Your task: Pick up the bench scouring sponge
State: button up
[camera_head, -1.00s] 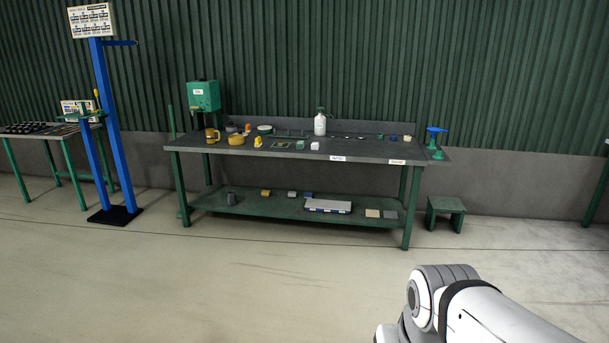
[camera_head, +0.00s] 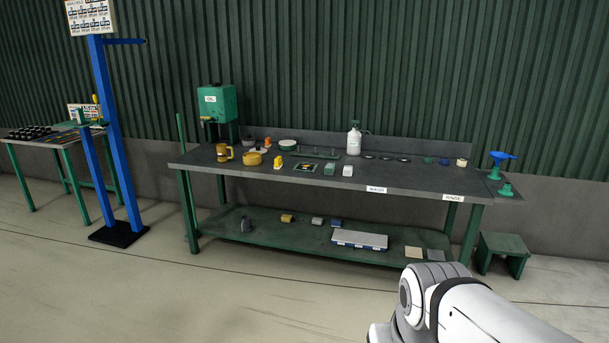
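The dark grey bench (camera_head: 400,180) stands ahead, with a green lower shelf (camera_head: 290,240). No piece is clearly readable as the scouring sponge at this size. On the top, a small green block (camera_head: 329,169) and a white block (camera_head: 347,170) lie side by side near the middle. On the lower shelf are a small yellow block (camera_head: 287,218), a pale block (camera_head: 317,221) and a blue block (camera_head: 336,223). I cannot tell which of these is the sponge. My gripper is out of view; only a white and grey link of my arm shows at lower right.
The bench top also holds a yellow mug (camera_head: 223,153), a yellow pot (camera_head: 252,159) and a white bottle (camera_head: 354,140). A green stool (camera_head: 502,255) stands right of the bench, a blue post (camera_head: 106,130) left. The floor in front is clear.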

aim_at(329, 169)
jog(key=i, duration=1.3)
